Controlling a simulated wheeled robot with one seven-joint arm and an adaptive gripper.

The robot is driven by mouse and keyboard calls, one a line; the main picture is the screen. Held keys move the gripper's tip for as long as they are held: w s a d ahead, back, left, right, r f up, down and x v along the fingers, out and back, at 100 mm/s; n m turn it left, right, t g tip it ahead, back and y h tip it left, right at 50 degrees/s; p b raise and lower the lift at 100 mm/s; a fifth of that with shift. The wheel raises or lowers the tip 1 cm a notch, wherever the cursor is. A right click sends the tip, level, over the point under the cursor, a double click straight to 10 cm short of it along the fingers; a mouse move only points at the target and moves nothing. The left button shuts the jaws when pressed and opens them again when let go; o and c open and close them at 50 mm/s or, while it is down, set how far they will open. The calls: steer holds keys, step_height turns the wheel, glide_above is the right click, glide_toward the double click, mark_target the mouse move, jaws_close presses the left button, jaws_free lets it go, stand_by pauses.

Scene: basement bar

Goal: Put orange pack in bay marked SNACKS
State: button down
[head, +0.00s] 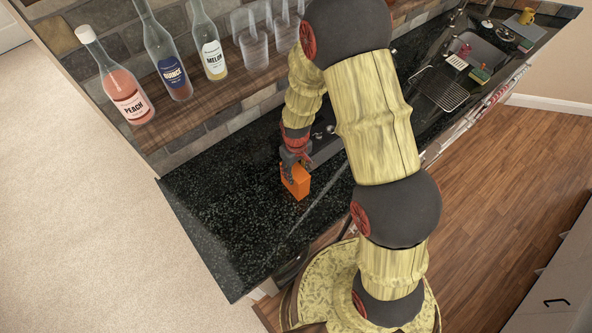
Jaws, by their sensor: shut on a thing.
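The orange pack (297,184) is a small orange box at the black speckled counter (215,205). My gripper (291,167) is above it and shut on its upper part. I cannot tell whether the pack touches the counter or hangs just above it. I see no bay with a readable SNACKS marking in the head view. My arm hides part of the counter and wall behind it.
A wooden shelf (215,103) above the counter bears bottles labelled PEACH (122,88), QUINCE (168,62) and MELON (211,50), and clear glasses (253,48). A sink (487,50) and wire rack (441,89) lie at upper right. The counter's left part is clear.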

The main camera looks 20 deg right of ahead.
steer(key=shift+f, duration=0.15)
steer(key=c, duration=1.1)
jaws_free()
